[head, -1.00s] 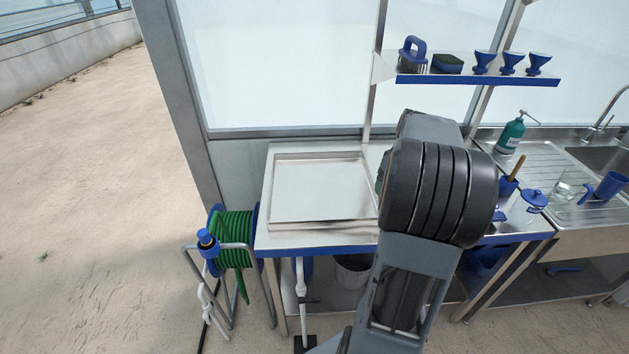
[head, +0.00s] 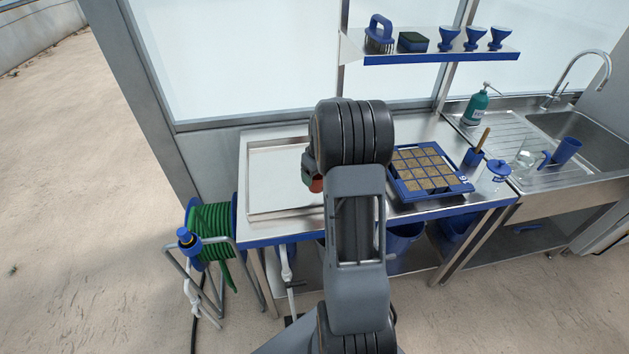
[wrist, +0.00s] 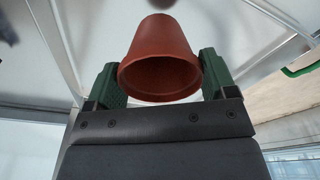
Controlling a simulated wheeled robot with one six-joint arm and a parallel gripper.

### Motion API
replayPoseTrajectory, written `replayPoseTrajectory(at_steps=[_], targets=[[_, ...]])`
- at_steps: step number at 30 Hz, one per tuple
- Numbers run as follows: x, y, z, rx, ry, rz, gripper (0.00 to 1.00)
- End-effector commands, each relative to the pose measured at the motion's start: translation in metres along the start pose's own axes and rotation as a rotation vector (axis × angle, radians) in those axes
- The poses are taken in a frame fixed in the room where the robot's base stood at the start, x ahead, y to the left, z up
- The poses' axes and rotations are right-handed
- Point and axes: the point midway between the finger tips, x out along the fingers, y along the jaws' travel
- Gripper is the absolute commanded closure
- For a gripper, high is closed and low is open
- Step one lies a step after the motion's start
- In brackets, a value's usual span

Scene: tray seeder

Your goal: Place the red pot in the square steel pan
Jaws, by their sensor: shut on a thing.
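The red pot (wrist: 160,50) is a terracotta-coloured tapered pot held between the two green fingers of my gripper (wrist: 160,82) in the wrist view. In the head view a small part of the pot (head: 317,186) shows below my gripper, over the right part of the square steel pan (head: 252,185). The pan is shallow, looks empty where visible, and lies on the left of the steel table. My arm hides its right side. I cannot tell the exact height of the pot above the pan.
A blue tray (head: 398,184) of soil-filled cells lies on the table right of my arm. A pot with a wooden-handled tool (head: 475,156) and a blue-lidded container (head: 497,170) stand beyond it. A shelf (head: 440,58) hangs above, and a green hose reel (head: 212,225) stands at left.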

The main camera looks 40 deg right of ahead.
Motion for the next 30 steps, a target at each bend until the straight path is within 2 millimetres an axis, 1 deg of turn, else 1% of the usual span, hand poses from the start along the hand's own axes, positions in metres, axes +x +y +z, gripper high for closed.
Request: replayPoseTrajectory(at_steps=[2, 5, 9, 12, 21, 25, 26, 30], targets=[[0.004, -0.002, -0.002, -0.001, -0.001, -0.001, 0.45], [0.016, -0.006, -0.007, -0.002, -0.004, -0.003, 0.45], [0.034, -0.005, -0.004, 0.0, -0.003, -0.003, 0.45], [0.04, -0.005, -0.003, 0.0, -0.001, -0.001, 0.45], [0.042, -0.004, -0.003, 0.0, 0.0, -0.001, 0.45], [0.046, -0.004, -0.002, 0.0, 0.0, -0.001, 0.45], [0.045, -0.004, -0.002, 0.0, 0.0, 0.0, 0.2], [0.044, -0.004, -0.002, 0.0, 0.0, -0.001, 0.07]])
